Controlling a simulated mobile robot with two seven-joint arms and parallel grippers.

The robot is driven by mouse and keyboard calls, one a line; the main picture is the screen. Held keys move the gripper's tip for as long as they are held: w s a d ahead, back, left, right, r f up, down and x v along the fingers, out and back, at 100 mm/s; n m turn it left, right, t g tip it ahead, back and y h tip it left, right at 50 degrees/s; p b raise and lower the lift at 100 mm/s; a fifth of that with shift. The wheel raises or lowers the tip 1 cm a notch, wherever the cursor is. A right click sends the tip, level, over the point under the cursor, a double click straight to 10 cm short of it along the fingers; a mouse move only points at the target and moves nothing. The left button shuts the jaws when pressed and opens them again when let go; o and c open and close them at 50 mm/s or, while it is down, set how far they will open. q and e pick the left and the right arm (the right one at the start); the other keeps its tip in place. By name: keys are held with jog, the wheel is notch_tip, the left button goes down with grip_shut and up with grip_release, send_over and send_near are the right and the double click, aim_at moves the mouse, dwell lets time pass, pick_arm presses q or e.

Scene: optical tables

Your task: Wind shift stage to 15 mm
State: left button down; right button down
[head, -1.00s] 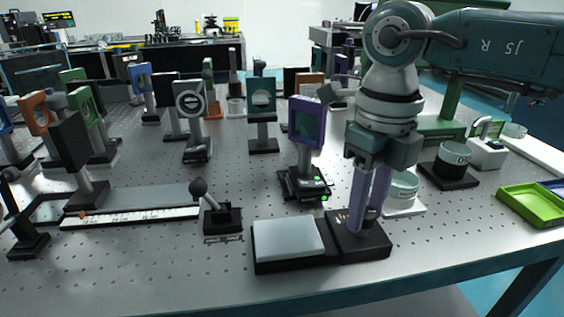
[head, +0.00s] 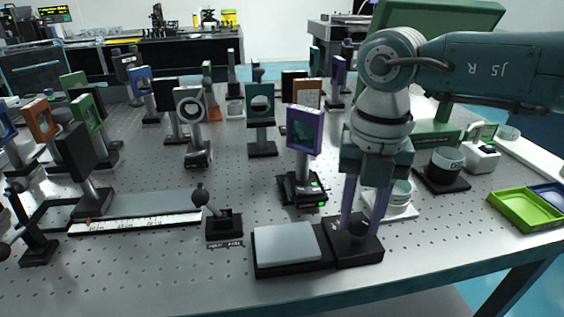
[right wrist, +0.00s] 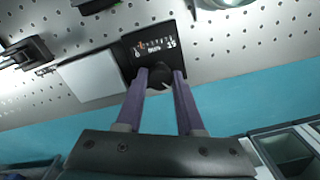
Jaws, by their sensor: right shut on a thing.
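The shift stage is a low black unit with a pale flat plate (head: 287,243) on its left and a black knob block (head: 366,254) on its right. In the right wrist view the dark round knob (right wrist: 159,75) sits below a white scale (right wrist: 155,46) on the black face. The scale seems to run from 0 to 15; a small orange mark shows near its left end, but its exact reading is too small to tell. My right gripper (head: 364,226) points down, with its purple fingers on both sides of the knob, shut on it. My left gripper is out of view.
A purple-framed mount (head: 304,130) on a black base with green lights stands just behind the stage. A small black lever block (head: 224,225) is to its left, with a long ruled rail (head: 135,222) beyond. A green tray (head: 524,210) lies at the right edge.

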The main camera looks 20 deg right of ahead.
aim_at(359, 220)
jog(key=shift+m, duration=0.5)
jog(key=c, duration=0.5)
grip_release()
notch_tip(359, 220, up, 10)
jog(key=shift+p, duration=0.35)
